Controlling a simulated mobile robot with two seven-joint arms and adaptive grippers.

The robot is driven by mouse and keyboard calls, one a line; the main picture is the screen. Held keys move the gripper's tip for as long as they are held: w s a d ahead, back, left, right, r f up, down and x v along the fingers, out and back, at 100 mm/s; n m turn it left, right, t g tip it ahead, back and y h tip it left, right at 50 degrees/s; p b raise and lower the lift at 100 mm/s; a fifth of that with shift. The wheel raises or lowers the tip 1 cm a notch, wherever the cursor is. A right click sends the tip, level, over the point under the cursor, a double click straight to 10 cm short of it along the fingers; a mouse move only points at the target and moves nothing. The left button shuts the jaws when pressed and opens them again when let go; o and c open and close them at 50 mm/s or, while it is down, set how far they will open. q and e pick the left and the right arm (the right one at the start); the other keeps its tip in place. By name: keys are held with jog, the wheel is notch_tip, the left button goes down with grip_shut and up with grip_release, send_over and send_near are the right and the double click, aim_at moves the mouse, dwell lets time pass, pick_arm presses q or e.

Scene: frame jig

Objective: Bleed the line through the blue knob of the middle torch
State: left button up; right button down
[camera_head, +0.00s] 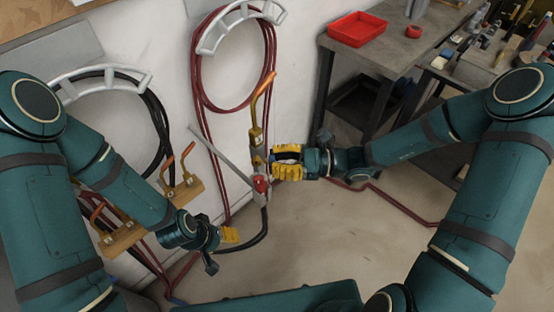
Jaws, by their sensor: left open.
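A brass torch (257,138) with an orange curved tip stands nearly upright against the wall in the middle of the view, with a red knob (262,184) low on it. Other torches with orange tips sit in a wooden holder (182,192) and a lower wooden holder (122,238) at the left. I cannot tell which is the middle torch. My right gripper (276,163) has its yellow fingers beside the brass torch, just above the red knob; a blue patch shows between them, but its grip is unclear. My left gripper (236,235) is open and empty, below and left of the red knob.
Red hose (195,90) hangs coiled on a white wall bracket (208,40); black hose (160,125) hangs at the left. A grey rod (212,148) slants towards the torch. A workbench with a red tray (357,28) stands at the back right. Floor below my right arm is mostly clear.

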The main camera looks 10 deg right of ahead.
dwell(0.3)
jog(key=shift+s+m+p, duration=0.1)
jog(key=shift+m+p, duration=6.5)
jog(key=shift+p, duration=0.6)
jog(key=c, duration=0.7)
grip_release()
jog(key=shift+c, duration=0.2)
jog(key=shift+d, duration=0.1)
jog(key=s+d, duration=0.2)
jog(key=d, duration=0.9)
jog(key=shift+d+r, duration=0.15)
jog(key=shift+d, duration=0.2)
